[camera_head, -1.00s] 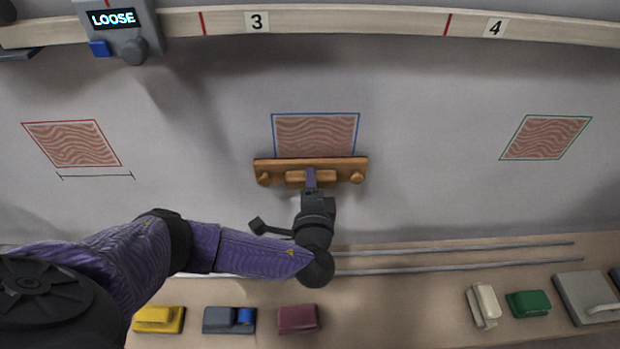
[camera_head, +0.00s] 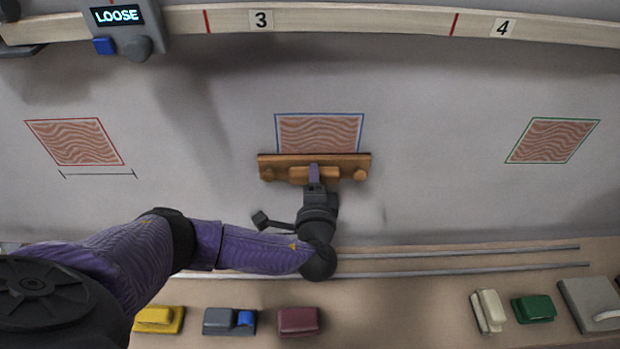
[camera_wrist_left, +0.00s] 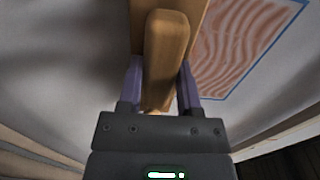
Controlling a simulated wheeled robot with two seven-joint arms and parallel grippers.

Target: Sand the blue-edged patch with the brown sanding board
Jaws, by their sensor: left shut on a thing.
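The blue-edged patch (camera_head: 319,132) is on the grey hull wall in the middle of the head view, with wavy reddish-brown stripes. The brown sanding board (camera_head: 275,162) lies level across the patch's lower edge and hides its bottom part. My left gripper (camera_head: 314,176) is shut on the board's middle handle. The left wrist view shows the handle (camera_wrist_left: 166,60) between the two purple fingers, with the striped patch (camera_wrist_left: 243,40) to the right of the board. Whether the board touches the wall I cannot tell. My right gripper is not in view.
A red-edged patch (camera_head: 74,142) is left and a green-edged patch (camera_head: 553,140) right. A grey box reading LOOSE (camera_head: 124,28) hangs on the numbered rail (camera_head: 370,20). Below, a shelf (camera_head: 400,310) holds yellow (camera_head: 159,319), blue-grey (camera_head: 229,321), maroon (camera_head: 299,321), white and green blocks.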

